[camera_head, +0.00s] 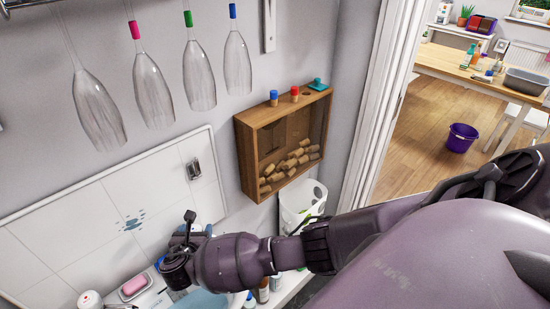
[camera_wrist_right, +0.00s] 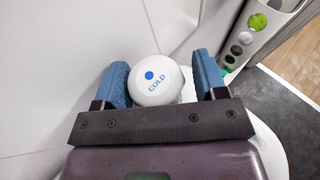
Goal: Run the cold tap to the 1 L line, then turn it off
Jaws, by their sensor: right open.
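The white round cold tap knob (camera_wrist_right: 152,82), marked with a blue dot and the word COLD, sits between the two blue finger pads of my right gripper (camera_wrist_right: 160,86) in the right wrist view. The gripper is open, with a finger on each side of the knob; a gap shows to the right, and contact on the left is unclear. In the head view my right gripper (camera_head: 184,246) is low against the white tiled wall, and the arm hides the cold tap there. No spout, water or 1 L line can be made out. My left gripper is not in view.
A wooden cork box (camera_head: 243,155) hangs on the wall above my right forearm. A pink soap (camera_head: 133,286) lies by the basin, near a white rounded object (camera_head: 90,300). A white perforated bin (camera_head: 300,205) stands behind the arm.

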